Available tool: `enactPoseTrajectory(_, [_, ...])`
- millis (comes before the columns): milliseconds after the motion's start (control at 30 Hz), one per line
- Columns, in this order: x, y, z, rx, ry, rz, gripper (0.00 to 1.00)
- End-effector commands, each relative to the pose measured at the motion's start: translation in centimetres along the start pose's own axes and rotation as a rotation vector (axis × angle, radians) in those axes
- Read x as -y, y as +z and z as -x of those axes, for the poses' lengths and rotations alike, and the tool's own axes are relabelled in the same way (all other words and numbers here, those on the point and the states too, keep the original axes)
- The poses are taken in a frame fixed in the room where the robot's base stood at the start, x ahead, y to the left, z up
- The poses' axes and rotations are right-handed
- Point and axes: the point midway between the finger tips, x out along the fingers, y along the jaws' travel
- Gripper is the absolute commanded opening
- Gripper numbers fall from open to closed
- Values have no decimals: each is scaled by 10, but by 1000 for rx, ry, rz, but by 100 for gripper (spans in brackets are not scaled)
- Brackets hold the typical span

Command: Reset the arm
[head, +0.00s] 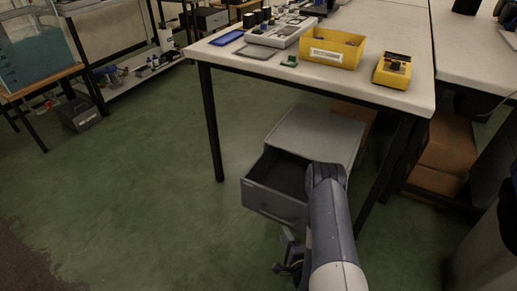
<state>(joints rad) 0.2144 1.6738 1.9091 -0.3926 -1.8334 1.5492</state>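My arm reaches forward from the lower right of the head view, its grey and white links bent at a joint in front of a grey drawer cabinet (318,128). The cabinet stands under the table, and its drawer (272,203) is pulled out; the part of its inside that I see looks empty. My gripper (288,266) shows as small dark parts left of the forearm, low in front of the drawer. The arm partly hides it, and I cannot make out its fingers or anything held.
Cardboard boxes (447,143) sit at right. The green floor (130,190) at left is clear.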

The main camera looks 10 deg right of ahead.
Motion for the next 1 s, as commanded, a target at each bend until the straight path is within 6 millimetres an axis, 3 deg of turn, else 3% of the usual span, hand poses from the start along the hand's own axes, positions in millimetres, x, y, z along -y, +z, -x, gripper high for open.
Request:
enactPoseTrajectory(300, [-1, 0, -59, 2, -5, 2, 32])
enactPoseTrajectory(500, [0, 0, -85, 1, -4, 0, 32])
enactPoseTrajectory(1000, [0, 0, -92, -1, 0, -1, 32])
